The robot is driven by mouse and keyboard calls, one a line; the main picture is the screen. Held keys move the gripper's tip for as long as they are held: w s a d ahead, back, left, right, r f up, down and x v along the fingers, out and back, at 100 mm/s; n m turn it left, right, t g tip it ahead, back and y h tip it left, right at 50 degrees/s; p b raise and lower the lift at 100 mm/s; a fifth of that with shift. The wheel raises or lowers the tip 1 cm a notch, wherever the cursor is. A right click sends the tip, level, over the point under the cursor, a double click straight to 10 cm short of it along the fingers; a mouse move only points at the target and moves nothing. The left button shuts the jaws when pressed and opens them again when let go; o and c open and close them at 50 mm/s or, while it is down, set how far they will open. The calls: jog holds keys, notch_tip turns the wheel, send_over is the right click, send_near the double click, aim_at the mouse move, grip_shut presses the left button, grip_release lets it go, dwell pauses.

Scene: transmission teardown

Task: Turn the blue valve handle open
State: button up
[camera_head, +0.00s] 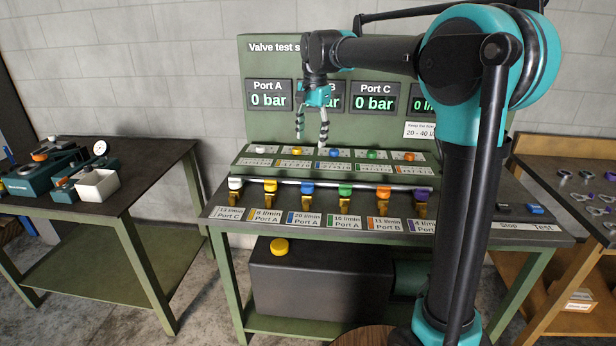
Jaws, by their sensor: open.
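The blue valve handle (309,188) is in a row of coloured handles along a pipe at the front of the valve test stand. A label reading 20 l/min, Port A (304,218) sits below it. My gripper (311,138) is open and empty, fingers pointing down. It is above and behind the row, over the sloped panel. A small blue knob (334,153) lies on that panel near the right finger. The Port A display (269,94) reads 0 bar.
White (235,184), yellow (270,186), green (346,189), orange (383,193) and purple (421,196) handles stand beside the blue one, closely spaced. A side table (150,165) with parts is at left. A tray table (545,170) is at right.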

aim_at(308, 183)
jog(key=f, duration=1.1)
jog(key=a+f, duration=0.1)
jog(key=f, duration=0.5)
jog(key=shift+w+f, duration=0.1)
jog(key=shift+w, duration=0.25)
jog(key=c, duration=1.2)
